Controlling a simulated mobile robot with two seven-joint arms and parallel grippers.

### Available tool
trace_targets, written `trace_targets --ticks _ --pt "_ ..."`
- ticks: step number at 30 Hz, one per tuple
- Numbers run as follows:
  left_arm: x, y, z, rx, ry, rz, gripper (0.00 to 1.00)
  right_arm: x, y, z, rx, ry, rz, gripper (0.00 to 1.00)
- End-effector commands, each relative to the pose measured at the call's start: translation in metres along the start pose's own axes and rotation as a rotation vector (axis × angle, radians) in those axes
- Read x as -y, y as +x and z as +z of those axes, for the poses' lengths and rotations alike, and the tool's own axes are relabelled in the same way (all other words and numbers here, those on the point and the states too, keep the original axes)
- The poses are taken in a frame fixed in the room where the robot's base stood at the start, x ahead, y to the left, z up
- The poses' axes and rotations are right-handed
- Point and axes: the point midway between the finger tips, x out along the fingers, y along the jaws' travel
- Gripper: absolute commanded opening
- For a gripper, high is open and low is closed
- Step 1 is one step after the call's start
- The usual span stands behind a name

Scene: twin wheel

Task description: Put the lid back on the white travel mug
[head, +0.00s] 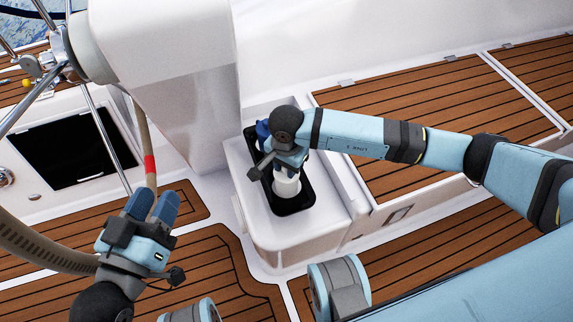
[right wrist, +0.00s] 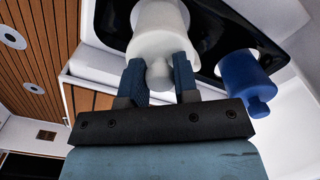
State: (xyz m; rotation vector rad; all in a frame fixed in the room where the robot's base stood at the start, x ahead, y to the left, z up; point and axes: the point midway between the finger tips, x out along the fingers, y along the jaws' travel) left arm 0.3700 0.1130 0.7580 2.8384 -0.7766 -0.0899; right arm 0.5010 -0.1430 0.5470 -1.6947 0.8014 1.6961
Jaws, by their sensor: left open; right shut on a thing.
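The white travel mug (head: 287,187) stands in a black recessed tray (head: 306,199) on the white console. In the right wrist view, the mug's white body (right wrist: 158,13) shows behind its white lid (right wrist: 158,46). My right gripper (head: 287,170) is over the mug, its two fingers (right wrist: 160,78) shut on the lid's knob. The lid lines up closely with the mug's top; I cannot tell whether it is fully seated. My left gripper (head: 152,204) is open and empty, well left of the console.
A blue mug (right wrist: 240,66) with a blue knobbed lid stands in the same tray beside the white mug; part of it shows behind my right gripper in the head view (head: 262,129). A white pedestal (head: 190,80) rises at the back left. Steering wheel spokes are at far left.

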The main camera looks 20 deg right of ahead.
Motion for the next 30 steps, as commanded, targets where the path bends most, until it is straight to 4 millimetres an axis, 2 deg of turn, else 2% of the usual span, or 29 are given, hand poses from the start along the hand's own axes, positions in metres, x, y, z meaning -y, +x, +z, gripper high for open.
trace_targets --ticks 10,11,14,20,23,24,30 --pt "0.0001 0.0000 0.0005 0.000 0.000 0.000 0.43 0.0001 0.0000 0.0000 0.000 0.000 0.000 0.06" --pt "0.0001 0.0000 0.0005 0.000 0.000 0.000 0.43 0.0001 0.0000 0.0000 0.000 0.000 0.000 0.35" --pt "0.0001 0.0000 0.0005 0.000 0.000 0.000 0.43 0.0001 0.0000 0.0000 0.000 0.000 0.000 0.58" --pt "0.0000 0.0000 0.0005 0.000 0.000 0.000 0.43 0.0001 0.0001 0.0000 0.000 0.000 0.000 0.58" --pt "0.0000 -0.0001 0.0005 0.000 0.000 0.000 0.43 0.0001 0.0001 0.0001 0.000 0.000 0.000 0.81" --pt "0.0000 -0.0001 0.0005 0.000 0.000 0.000 0.43 0.0001 0.0001 0.0001 0.000 0.000 0.000 0.84" --pt "0.0000 -0.0003 0.0009 0.001 0.000 0.000 0.43 0.0001 0.0001 0.0000 0.000 0.000 0.000 0.84"
